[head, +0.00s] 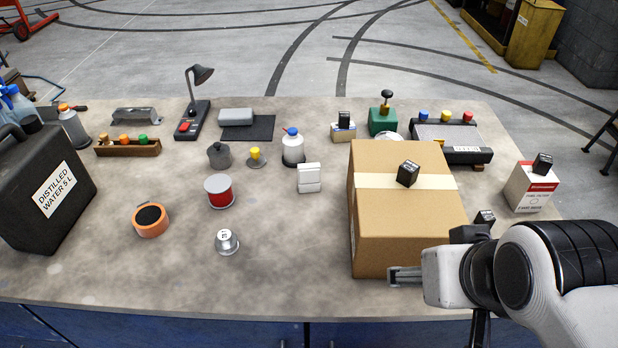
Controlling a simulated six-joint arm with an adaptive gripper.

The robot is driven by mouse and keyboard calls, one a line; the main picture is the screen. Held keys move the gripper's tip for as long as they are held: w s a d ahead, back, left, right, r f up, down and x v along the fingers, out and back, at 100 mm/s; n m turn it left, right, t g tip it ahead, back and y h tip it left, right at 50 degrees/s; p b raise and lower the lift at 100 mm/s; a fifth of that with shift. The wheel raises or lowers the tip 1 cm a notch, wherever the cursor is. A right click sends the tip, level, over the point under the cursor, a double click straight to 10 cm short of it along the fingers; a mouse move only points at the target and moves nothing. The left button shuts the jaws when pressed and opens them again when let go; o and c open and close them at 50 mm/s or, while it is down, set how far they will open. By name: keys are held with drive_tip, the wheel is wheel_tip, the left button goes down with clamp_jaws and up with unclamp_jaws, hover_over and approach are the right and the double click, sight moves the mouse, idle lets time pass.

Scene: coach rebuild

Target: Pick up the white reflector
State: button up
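No piece shows plainly as a white reflector. A pale rounded piece (389,136) peeks out behind the far edge of the cardboard box (400,238); most of it is hidden, and I cannot tell whether it is the reflector. A small white box-like block (309,178) stands left of the cardboard box. My gripper (394,276) is at the cardboard box's lower front edge, at the front right of the table. It is seen side-on, so its opening is unclear; nothing shows held in it.
A small black box (408,173) lies on the cardboard box. A red-and-white carton (531,187) stands right. A red tin (220,191), an orange roll (150,219) and a silver cup (227,242) stand left. A black canister (45,190) is far left. The front middle is clear.

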drive_tip(key=w+a+t, duration=0.1)
drive_tip(key=w+a, duration=0.1)
drive_tip(key=w, duration=0.3)
drive_tip(key=w+a+t+y, duration=0.1)
drive_tip(key=w+a, duration=0.1)
drive_tip(key=w, duration=0.2)
drive_tip(key=w+a+n, duration=0.1)
drive_tip(key=w+a, duration=0.1)
drive_tip(key=w, duration=0.3)
drive_tip(key=shift+w+f+t+y, duration=0.15)
drive_tip(key=shift+w+t+y, duration=0.15)
drive_tip(key=shift+w+t, duration=0.1)
drive_tip(key=w+a+f+n+t, duration=0.1)
drive_tip(key=w+a+f+t, duration=0.15)
drive_tip(key=w+a, duration=0.4)
drive_tip(key=w+a+f+t, duration=0.2)
drive_tip(key=w+a+f, duration=0.1)
drive_tip(key=w, duration=0.6)
approach(312, 182)
drive_tip(key=w, duration=0.3)
drive_tip(key=shift+a+r, duration=0.25)
drive_tip(key=shift+a, duration=0.05)
drive_tip(key=shift+d+f+m, duration=0.15)
drive_tip(key=shift+f+m, duration=0.15)
drive_tip(key=shift+f, duration=0.7)
drive_tip(key=shift+x, duration=1.3)
drive_tip(key=shift+w, duration=0.1)
